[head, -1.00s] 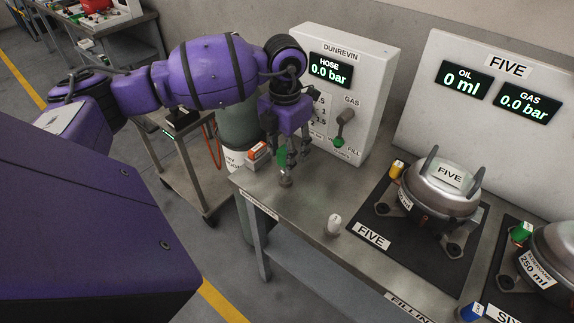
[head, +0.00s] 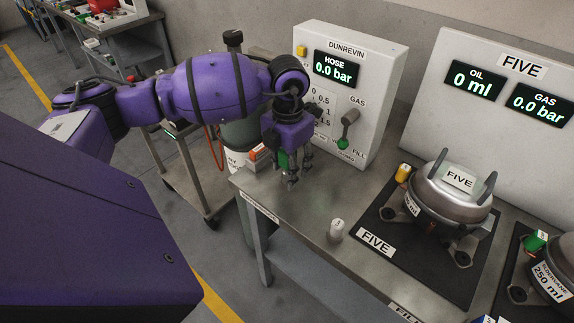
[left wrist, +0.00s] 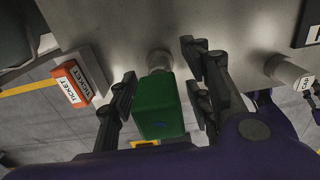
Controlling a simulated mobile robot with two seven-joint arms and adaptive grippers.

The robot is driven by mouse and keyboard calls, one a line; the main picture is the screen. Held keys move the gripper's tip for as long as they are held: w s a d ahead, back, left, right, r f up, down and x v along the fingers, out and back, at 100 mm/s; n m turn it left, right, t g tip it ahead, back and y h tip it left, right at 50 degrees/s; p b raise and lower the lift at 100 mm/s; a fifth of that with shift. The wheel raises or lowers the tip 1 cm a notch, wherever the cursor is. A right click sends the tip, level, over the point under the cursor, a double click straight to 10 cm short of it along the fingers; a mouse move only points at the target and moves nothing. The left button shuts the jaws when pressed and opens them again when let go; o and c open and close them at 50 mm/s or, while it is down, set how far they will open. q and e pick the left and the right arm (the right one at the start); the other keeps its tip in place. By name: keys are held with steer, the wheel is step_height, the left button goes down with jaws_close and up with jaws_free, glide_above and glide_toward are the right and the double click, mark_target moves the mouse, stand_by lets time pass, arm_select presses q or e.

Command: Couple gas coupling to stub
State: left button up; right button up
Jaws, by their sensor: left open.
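The green gas coupling (left wrist: 160,105) stands at the left end of the bench, above a round grey base (left wrist: 159,62). In the head view the coupling (head: 283,160) is partly hidden by my left gripper (head: 298,178).
An orange ticket box (left wrist: 70,83) is at the left.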

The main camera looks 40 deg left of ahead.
steer(key=shift+s+f, duration=0.1)
steer(key=shift+s, duration=0.15)
steer(key=shift+w, duration=0.15)
arm_select(q)
steer(key=c, duration=1.1)
jaws_close()
arm_select(e)
steer(key=shift+w, duration=0.4)
